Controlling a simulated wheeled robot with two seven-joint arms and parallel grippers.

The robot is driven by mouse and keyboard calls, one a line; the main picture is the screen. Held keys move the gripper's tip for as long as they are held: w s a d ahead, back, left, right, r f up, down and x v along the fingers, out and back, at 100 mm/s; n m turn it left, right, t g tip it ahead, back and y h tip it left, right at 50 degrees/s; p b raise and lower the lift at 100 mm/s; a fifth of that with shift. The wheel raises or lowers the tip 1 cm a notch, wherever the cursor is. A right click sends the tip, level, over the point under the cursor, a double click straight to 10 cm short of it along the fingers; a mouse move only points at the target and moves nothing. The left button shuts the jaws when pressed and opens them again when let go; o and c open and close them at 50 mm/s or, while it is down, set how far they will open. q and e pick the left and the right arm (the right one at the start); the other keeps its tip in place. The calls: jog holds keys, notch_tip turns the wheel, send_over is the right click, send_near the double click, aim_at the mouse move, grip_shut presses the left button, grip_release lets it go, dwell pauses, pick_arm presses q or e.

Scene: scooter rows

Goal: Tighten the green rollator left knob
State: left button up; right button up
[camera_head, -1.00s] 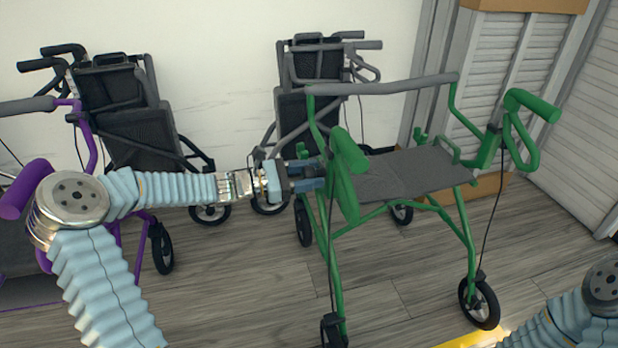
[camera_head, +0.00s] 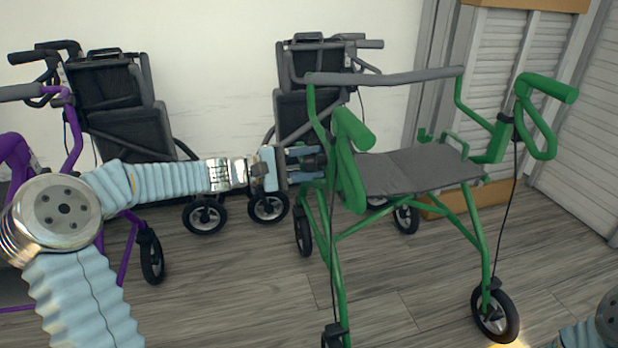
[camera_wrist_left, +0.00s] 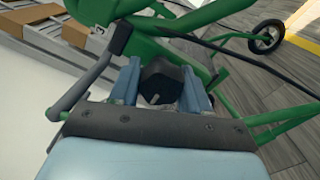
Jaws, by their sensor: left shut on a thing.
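The green rollator (camera_head: 349,188) stands upright on the floor, with a grey seat and green handles. Its left knob is black and shows in the left wrist view (camera_wrist_left: 162,86) between my finger pads. My left gripper (camera_head: 308,163) reaches in from the left at the left handle post and is shut on this knob. The left gripper fingers also show in the left wrist view (camera_wrist_left: 160,88), one on each side of the knob. Part of my right arm shows at the bottom right of the head view, but its gripper is out of view.
A purple rollator (camera_head: 129,250) stands at the left, partly behind my left arm. Two dark folded rollators (camera_head: 118,105) (camera_head: 291,110) stand by the white wall. A grey shutter (camera_head: 500,60) stands at the back right. The wooden floor in front is mostly clear.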

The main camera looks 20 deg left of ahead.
pick_arm(q)
jog(key=m+b, duration=0.1)
jog(key=b, duration=0.1)
jog(key=f+m+b, duration=0.1)
jog(key=m+b, duration=0.1)
jog(key=shift+a+m+b, duration=0.15)
jog(key=shift+m+b, duration=0.15)
jog(key=shift+b, duration=0.1)
jog(key=m, duration=0.1)
jog(key=m+b, duration=0.1)
jog(key=shift+r+m, duration=0.3)
jog(key=shift+r, duration=0.05)
jog(key=m, duration=0.6)
jog(key=shift+w+r, duration=0.1)
jog(key=shift+r, duration=0.15)
jog(key=m, duration=0.6)
jog(key=shift+r, duration=0.1)
jog(key=o, duration=0.8)
jog(key=shift+o, duration=1.3)
jog(key=shift+m, duration=0.3)
